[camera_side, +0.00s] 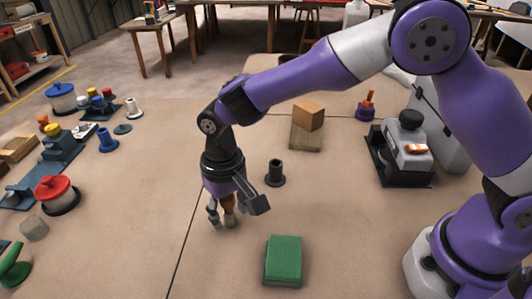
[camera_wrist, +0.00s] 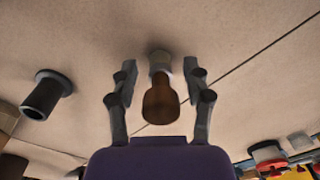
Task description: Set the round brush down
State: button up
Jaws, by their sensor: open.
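The round brush, with a brown handle and a pale head, shows between my gripper's fingers in the wrist view (camera_wrist: 160,100). In the side view the brush (camera_side: 229,210) stands about upright on the tan table (camera_side: 330,220), its lower end at or very near the surface. My gripper (camera_side: 233,212) is low over the table around the brush. In the wrist view my gripper (camera_wrist: 160,85) is open, with a gap on each side of the brush. The fingers partly hide the brush in the side view.
A dark hollow cylinder (camera_side: 275,173) stands close to the right of my gripper. A green block (camera_side: 284,260) lies nearer the camera. A wooden block (camera_side: 308,116) sits behind on a pale base. A red-lidded pot (camera_side: 54,190) and several small parts stand at left. Bare table lies between.

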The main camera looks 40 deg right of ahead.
notch_tip(320, 180, up, 11)
jog(key=shift+r, duration=0.1)
jog(key=s+d+r+t, duration=0.2)
jog(key=s+d+r, duration=0.15)
jog(key=d, duration=0.35)
jog(key=s+d+r+t, duration=0.2)
jog(key=s+d+r, duration=0.15)
jog(key=d, duration=0.35)
jog(key=s+d+f+t, duration=0.1)
jog(key=s+d+f, duration=0.1)
jog(key=s+d, duration=0.3)
jog(key=shift+s+d+t, duration=0.3)
jog(key=shift+s+d, duration=0.1)
jog(key=shift+s, duration=0.05)
